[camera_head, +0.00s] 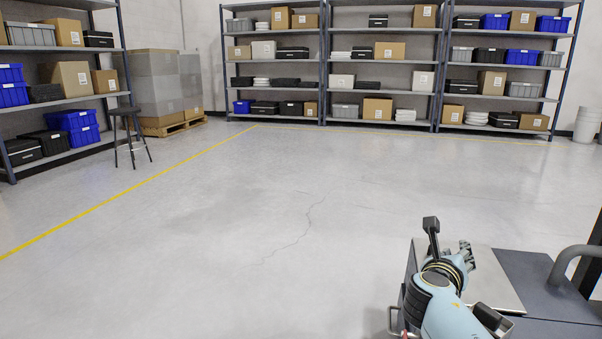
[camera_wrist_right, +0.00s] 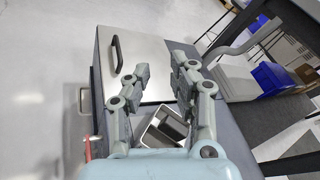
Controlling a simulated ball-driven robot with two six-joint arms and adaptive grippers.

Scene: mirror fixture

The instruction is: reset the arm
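My right gripper (camera_head: 465,250) is low at the right in the head view, over a dark grey cabinet or cart. In the right wrist view its two grey fingers (camera_wrist_right: 160,76) stand apart with nothing between them. Below them is a pale metal panel (camera_wrist_right: 150,55) with a black handle (camera_wrist_right: 118,55); the panel also shows in the head view (camera_head: 497,280). A small metal-rimmed container (camera_wrist_right: 165,128) with something dark in it sits below the fingers, partly hidden. My left gripper and arm are not in view.
A dark grey top (camera_head: 535,275) and a grey curved bar (camera_head: 565,262) lie right of the gripper. Open floor (camera_head: 230,220) fills the middle and left. A black stool (camera_head: 125,115), a pallet of wrapped boxes (camera_head: 155,85) and loaded shelves (camera_head: 275,60) stand far back.

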